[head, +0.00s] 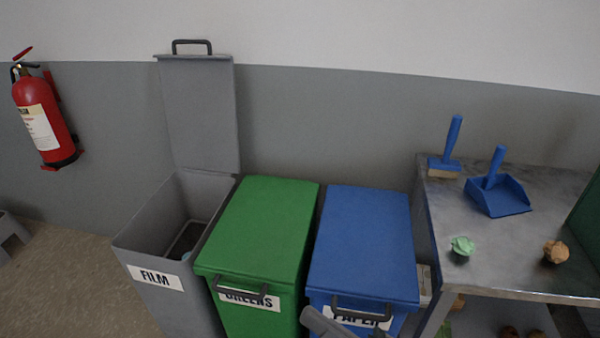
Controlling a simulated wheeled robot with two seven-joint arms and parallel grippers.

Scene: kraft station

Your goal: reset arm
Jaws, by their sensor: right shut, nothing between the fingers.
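My right gripper (328,322) shows only in part at the bottom edge, in front of the blue PAPER bin (362,245); it is shut and empty. Most of that arm is out of frame. It overlaps the bin's label and sits close to the lid's dark handle; I cannot tell if they touch. My left gripper is not in view.
The blue bin and the green GREENS bin (262,225) have closed lids. The grey FILM bin (150,235) stands open, its lid (200,115) raised against the wall. A metal table (480,250) at right holds a brush (446,150), dustpan (500,195) and crumpled balls.

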